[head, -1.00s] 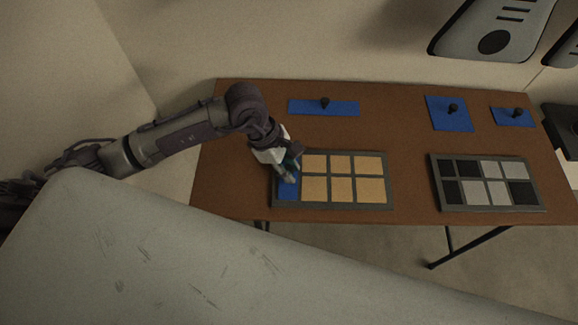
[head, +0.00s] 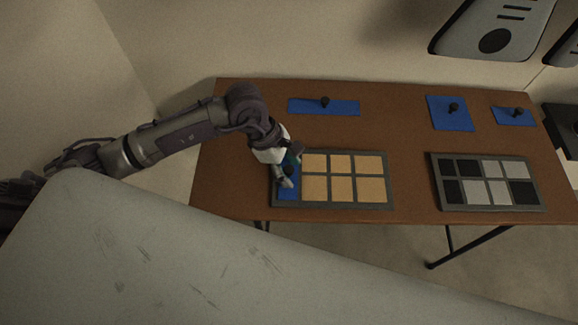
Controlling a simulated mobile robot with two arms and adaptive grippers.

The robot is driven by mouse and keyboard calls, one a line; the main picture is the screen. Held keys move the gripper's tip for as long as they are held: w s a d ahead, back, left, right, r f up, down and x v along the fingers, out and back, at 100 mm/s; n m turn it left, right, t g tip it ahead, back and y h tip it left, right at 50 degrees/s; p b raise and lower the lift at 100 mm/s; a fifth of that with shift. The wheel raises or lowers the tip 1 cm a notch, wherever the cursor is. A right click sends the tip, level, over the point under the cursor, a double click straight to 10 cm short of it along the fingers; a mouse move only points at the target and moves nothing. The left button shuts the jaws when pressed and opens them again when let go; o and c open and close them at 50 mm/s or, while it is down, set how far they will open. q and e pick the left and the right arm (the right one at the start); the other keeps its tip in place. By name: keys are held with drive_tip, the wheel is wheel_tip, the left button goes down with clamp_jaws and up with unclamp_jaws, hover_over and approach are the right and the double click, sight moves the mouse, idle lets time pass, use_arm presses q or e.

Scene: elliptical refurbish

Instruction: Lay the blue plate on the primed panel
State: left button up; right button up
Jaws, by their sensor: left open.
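A blue plate (head: 282,192) lies over the left column of the tan-celled panel (head: 333,206), inside its dark grey frame. My left gripper (head: 287,178) is right over this plate, around the place of its knob, with its jaws open. The gripper hides the upper part of the plate, and I cannot tell whether the fingers still touch the knob. The other tan cells of the panel are bare. A second panel (head: 488,208) to the right has black and grey cells and no plate on it. My right gripper is not in view.
Three more blue plates with black knobs lie along the back of the brown table (head: 410,130): a long one (head: 297,106), a square one (head: 438,121) and a small one (head: 503,119). Bare table separates the two panels. A pale slanted surface (head: 180,260) fills the foreground.

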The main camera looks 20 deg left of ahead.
use_arm(q)
drive_tip(key=v, duration=1.2)
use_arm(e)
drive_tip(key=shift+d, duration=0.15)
use_arm(q)
drive_tip(key=shift+s, duration=0.15)
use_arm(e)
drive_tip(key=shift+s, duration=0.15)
